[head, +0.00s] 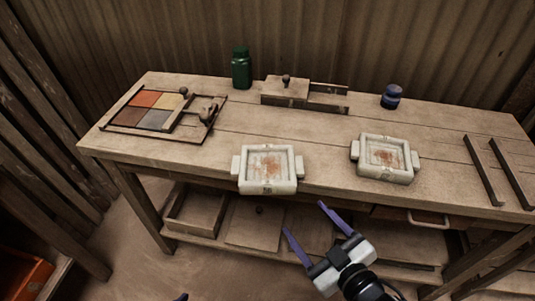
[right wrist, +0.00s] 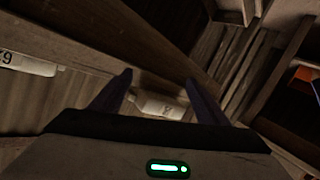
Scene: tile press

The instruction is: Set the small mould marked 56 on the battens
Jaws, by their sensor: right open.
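Two pale moulds with rust-stained hollows sit at the bench's front edge in the head view: one mould (head: 267,185) near the middle, another mould (head: 384,173) farther right. Their marks are too small to read there. In the right wrist view, a mould's side (right wrist: 28,64) at the left edge bears a cut-off mark resembling a 9; another (right wrist: 160,106) shows between the fingers, its mark unclear. Two dark battens (head: 484,172) lie parallel at the bench's right end, bare. My right gripper (head: 312,219) is open and empty, in front of the bench between the moulds. Only a possible tip of my left gripper (head: 180,297) shows.
A framed tray of coloured tiles (head: 150,111) lies at the bench's left. A green bottle (head: 241,68), a wooden block with a knob (head: 286,92) and a blue jar (head: 391,97) stand behind. The bench top (head: 435,140) is clear between right mould and battens.

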